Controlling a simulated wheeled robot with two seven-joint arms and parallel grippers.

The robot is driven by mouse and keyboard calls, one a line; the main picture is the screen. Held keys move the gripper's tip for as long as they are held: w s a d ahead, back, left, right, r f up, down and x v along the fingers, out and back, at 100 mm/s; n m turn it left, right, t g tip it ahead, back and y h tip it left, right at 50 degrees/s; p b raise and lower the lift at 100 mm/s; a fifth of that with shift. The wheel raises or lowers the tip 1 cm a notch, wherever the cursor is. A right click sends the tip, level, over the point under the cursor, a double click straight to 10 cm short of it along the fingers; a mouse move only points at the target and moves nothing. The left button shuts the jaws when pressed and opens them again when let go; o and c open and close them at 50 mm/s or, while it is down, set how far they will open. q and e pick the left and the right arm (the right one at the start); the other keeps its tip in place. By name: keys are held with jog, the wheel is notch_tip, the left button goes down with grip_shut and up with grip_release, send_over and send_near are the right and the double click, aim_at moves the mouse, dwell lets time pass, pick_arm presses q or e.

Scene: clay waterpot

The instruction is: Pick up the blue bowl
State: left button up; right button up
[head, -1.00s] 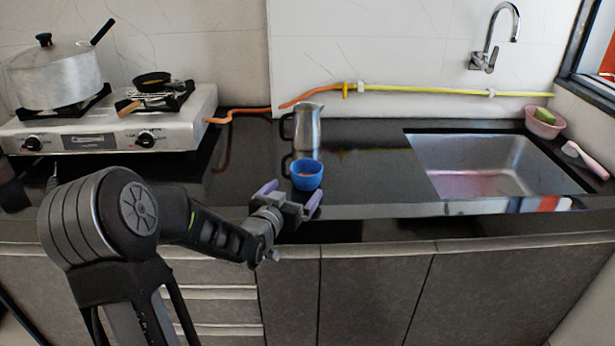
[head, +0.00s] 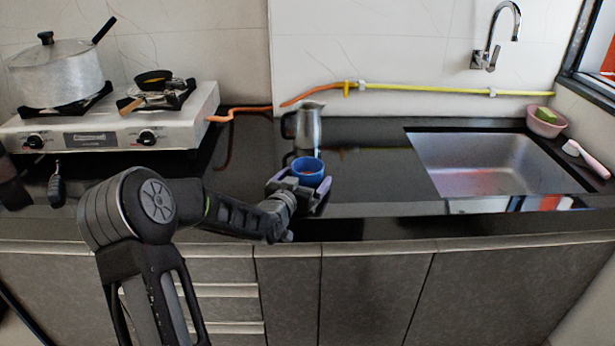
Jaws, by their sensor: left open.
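The small blue bowl (head: 308,171) stands upright on the dark counter (head: 370,180), near its front edge and in front of a metal jug. The bowl's lower part is partly hidden by the gripper. My right gripper is not in view.
The metal jug (head: 309,127) stands just behind the bowl. A gas stove (head: 110,130) with a large pot (head: 58,75) and a small pan is at the left. A sink (head: 490,165) and a pink bowl (head: 546,123) are at the right. The counter between jug and sink is clear.

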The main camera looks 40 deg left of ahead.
pick_arm(q)
jog(key=shift+w+a, duration=0.1)
jog(key=shift+w, duration=0.15)
dwell(0.4)
jog(key=c, duration=1.6)
